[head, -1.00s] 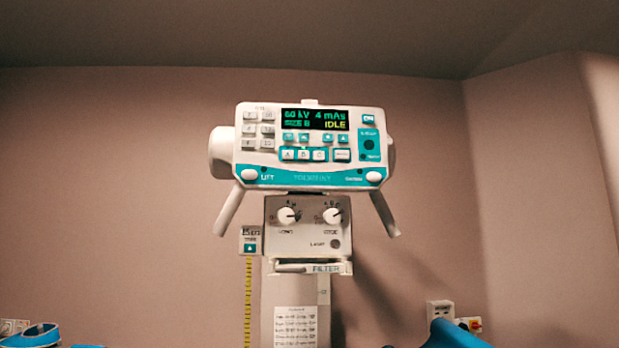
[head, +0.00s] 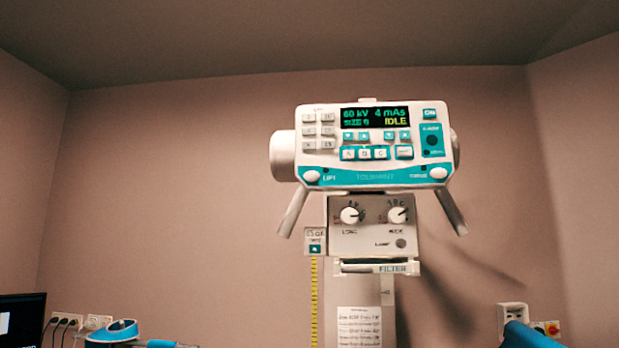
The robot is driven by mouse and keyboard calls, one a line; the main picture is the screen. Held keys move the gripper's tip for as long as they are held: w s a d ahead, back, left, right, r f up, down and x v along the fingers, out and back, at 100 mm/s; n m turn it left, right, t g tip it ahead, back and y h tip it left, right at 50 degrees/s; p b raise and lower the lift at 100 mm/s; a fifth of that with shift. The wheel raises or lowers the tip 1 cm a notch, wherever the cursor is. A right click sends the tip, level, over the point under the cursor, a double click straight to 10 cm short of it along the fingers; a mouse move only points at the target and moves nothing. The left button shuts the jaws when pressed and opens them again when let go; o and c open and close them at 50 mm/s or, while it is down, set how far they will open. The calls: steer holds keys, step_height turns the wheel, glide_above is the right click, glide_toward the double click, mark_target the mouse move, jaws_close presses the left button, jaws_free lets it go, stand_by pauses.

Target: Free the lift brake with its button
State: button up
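The X-ray unit's control panel (head: 330,163) is white with a teal lower band, in the middle right of the head view. A round white button labelled LIFT (head: 311,176) sits at the panel's lower left corner. A matching white button (head: 439,173) sits at the lower right corner; its label is too blurred to read surely. The panel's screen (head: 374,116) reads 60 kV, 4 mAs and IDLE. Two grey handles (head: 292,212) slant down from the panel's sides. My gripper is not in view.
Below the panel are a box with two knobs (head: 372,241), a FILTER slot (head: 392,268) and a column beside a yellow scale (head: 314,300). A monitor (head: 21,320) and wall sockets (head: 98,322) are at lower left. A white wall box (head: 512,311) is at lower right.

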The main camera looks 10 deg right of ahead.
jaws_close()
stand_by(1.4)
